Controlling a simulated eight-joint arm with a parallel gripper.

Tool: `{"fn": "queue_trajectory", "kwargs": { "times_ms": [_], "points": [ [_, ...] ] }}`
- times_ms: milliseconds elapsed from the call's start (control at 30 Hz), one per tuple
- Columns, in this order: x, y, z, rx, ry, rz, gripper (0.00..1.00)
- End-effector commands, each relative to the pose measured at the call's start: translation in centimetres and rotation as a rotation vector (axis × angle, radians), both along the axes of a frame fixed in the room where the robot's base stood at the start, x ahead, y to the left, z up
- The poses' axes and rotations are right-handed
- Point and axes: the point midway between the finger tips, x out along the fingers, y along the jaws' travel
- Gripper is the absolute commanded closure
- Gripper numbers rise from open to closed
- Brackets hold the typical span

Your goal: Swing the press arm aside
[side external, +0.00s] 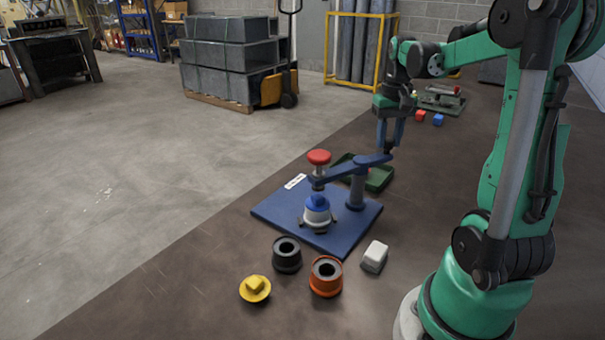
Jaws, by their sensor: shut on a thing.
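The blue press arm (340,171) lies across the top of a blue post (357,190) on a blue base plate (268,210). Its left end carries a red knob (319,157) on a short plunger. The exact contact of the fingertips is small and hard to see.
A green tray (380,178) is behind the post. A black ring (287,254), an orange ring (326,276), a yellow piece (255,288) and a white block (375,256) are in front. Red (420,115) and blue (438,119) blocks are farther back.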

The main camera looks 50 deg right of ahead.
Motion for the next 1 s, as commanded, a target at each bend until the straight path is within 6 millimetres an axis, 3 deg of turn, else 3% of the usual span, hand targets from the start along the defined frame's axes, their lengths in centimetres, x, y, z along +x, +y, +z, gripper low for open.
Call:
{"fn": "queue_trajectory", "kwargs": {
  "times_ms": [567, 1000],
  "points": [
    [-0.1, 0.1, 0.1, 0.001, 0.000, -0.021, 1.00],
    [-1.7, 1.1, 0.1, 0.001, 0.001, -0.298, 1.00]
  ]
}}
